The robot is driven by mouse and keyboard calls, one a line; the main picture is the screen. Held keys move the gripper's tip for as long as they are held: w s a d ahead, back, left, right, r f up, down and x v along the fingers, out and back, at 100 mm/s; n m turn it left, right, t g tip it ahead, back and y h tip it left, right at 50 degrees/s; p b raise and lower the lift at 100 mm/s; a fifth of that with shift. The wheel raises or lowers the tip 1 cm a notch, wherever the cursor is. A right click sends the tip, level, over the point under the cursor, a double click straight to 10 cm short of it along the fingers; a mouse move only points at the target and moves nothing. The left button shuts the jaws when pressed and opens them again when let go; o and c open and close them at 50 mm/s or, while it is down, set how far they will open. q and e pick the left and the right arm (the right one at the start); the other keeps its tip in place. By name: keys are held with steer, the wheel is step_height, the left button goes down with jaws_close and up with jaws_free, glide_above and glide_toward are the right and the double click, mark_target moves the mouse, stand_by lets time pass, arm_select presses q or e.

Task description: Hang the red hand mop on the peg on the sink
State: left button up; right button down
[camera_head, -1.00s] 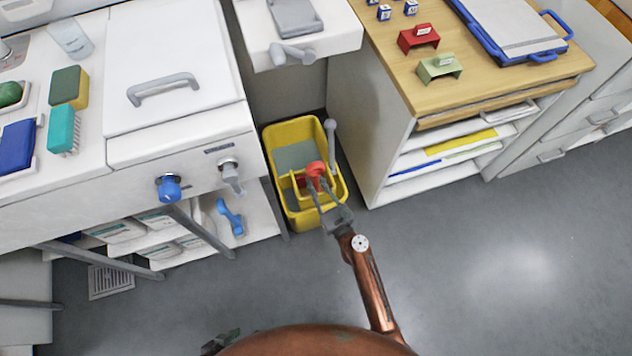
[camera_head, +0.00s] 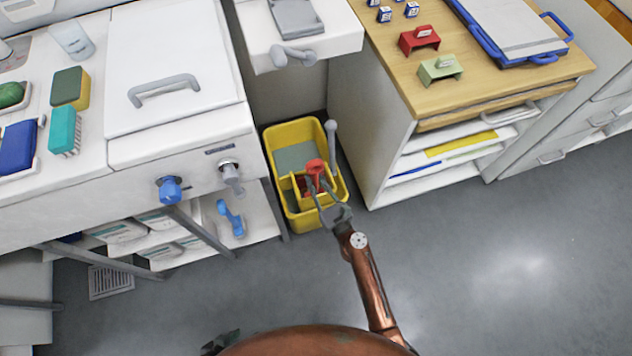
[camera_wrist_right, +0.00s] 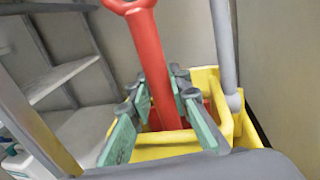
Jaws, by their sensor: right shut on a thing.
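The red hand mop (camera_head: 315,168) stands upright in the yellow bucket (camera_head: 284,135) on the floor. Its red handle (camera_wrist_right: 150,62), with a ring at the top, rises between the green pads of my right gripper (camera_wrist_right: 160,115). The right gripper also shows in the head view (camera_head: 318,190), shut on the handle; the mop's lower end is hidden. A blue knob-like fitting (camera_head: 170,189) and a grey fitting (camera_head: 231,176) stick out of the white unit's front; I cannot tell which is the peg. A dark part, apparently my left gripper (camera_head: 222,342), shows at the bottom edge, its jaws unclear.
A grey lever (camera_head: 332,145) rises from the bucket's right side. A white ledge (camera_head: 340,32) with a grey fitting (camera_head: 293,55) overhangs behind it. The wooden-topped cabinet (camera_head: 380,120) stands to the right. A blue item (camera_head: 232,218) hangs below the white unit. Floor in front is clear.

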steer(key=shift+w+a+r, duration=0.1)
steer(key=shift+w+r, duration=0.05)
steer(key=shift+w, duration=0.1)
steer(key=c, duration=1.7)
jaws_free()
steer(key=shift+s, duration=0.1)
steer(key=v, duration=1.2)
